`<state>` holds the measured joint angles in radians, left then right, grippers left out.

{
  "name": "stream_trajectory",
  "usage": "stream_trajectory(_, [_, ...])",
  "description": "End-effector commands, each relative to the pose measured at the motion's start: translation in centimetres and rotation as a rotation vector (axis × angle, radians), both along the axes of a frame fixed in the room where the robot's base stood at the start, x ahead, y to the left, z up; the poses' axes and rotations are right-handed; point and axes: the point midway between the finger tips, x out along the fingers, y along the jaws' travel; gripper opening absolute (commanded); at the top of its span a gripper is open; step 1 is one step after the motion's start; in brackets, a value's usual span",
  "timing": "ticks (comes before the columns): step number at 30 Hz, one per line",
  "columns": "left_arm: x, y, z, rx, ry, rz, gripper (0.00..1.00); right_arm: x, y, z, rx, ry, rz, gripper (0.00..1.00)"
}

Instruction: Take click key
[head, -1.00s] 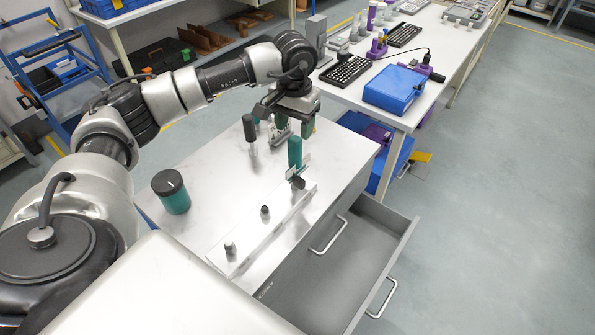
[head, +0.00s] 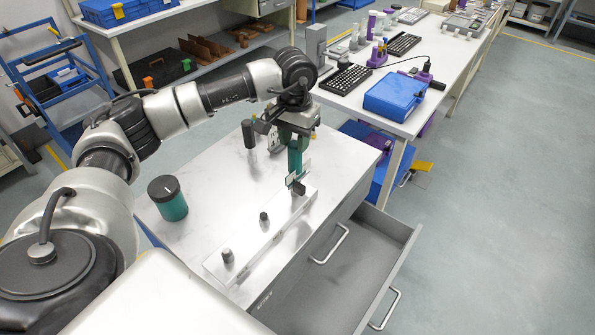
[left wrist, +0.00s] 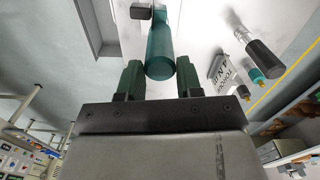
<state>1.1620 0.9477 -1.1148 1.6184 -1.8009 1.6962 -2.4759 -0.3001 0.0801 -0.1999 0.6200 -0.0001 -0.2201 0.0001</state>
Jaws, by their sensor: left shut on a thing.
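A tool with a teal handle (head: 295,160), seemingly the click key, stands upright at the far end of a clear rail-like stand (head: 250,249) on the metal cabinet top. My left gripper (head: 290,138) is above it and shut on the handle's upper part. In the left wrist view the handle (left wrist: 161,50) lies between the green fingers of the gripper (left wrist: 160,68). The tool's lower end is at a dark holder (head: 298,187); whether it touches the stand is hard to tell. My right gripper is not in view.
A black-handled tool (head: 249,134) stands behind, near my gripper. A teal jar with a black lid (head: 168,198) stands at left. The cabinet's drawer (head: 345,270) is open at right.

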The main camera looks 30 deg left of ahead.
Motion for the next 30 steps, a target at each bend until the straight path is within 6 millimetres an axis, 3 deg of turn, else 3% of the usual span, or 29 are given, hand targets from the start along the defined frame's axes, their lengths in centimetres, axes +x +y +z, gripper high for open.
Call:
stream_trajectory(1, [0.0,0.0,0.1,0.0,-0.001,0.0,0.21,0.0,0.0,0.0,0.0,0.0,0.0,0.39])
stream_trajectory(6, [0.0,0.0,0.0,0.0,-0.002,0.0,0.0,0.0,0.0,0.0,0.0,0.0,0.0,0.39])
stream_trajectory(30, [0.0,0.0,3.1,0.0,-0.002,0.0,0.0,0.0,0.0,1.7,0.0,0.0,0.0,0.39])
